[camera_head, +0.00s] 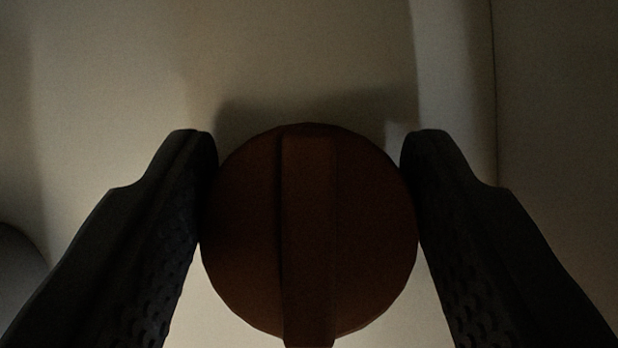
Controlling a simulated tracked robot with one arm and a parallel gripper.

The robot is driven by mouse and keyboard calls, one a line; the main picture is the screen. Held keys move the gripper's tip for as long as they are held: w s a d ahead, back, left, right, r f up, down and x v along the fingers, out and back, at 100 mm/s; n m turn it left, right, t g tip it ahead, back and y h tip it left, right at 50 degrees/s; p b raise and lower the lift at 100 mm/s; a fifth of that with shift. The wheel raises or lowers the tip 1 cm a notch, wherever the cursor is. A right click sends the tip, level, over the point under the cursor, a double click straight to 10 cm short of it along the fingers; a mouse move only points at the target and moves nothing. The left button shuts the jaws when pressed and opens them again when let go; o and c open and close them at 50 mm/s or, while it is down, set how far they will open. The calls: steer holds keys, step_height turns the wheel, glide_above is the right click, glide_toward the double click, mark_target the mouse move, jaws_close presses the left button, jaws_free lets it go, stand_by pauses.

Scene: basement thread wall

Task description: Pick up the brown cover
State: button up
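The brown cover (245,235) is a round disc with a raised straight bar across its middle. It is at the centre of the camera view, between the two dark fingers of my gripper (309,185). The left finger meets the cover's left edge and the right finger meets its right edge in the picture, with no visible gap on either side. The fingers are spread as wide as the cover. A shadow falls on the pale surface behind the cover's upper edge. Whether the cover rests on that surface or is held off it cannot be told.
A pale, smooth surface (110,90) fills the background. A thin dark seam (494,80) runs down it at the right, and the area beyond is darker. A dark rounded shape (18,275) shows at the left edge. The light is dim.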

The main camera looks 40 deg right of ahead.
mark_target(308, 247)
stand_by(0.3)
steer(key=shift+r+b, duration=0.6)
steer(key=shift+r, duration=1.15)
steer(key=shift+s+a, duration=0.1)
steer(key=shift+s, duration=0.1)
steer(key=s+a+b, duration=0.2)
steer(key=s, duration=0.6)
steer(key=s+a+b, duration=0.2)
steer(key=s+a, duration=0.1)
steer(key=s, duration=0.5)
steer(key=shift+s+a, duration=0.2)
steer(key=shift+s, duration=0.2)
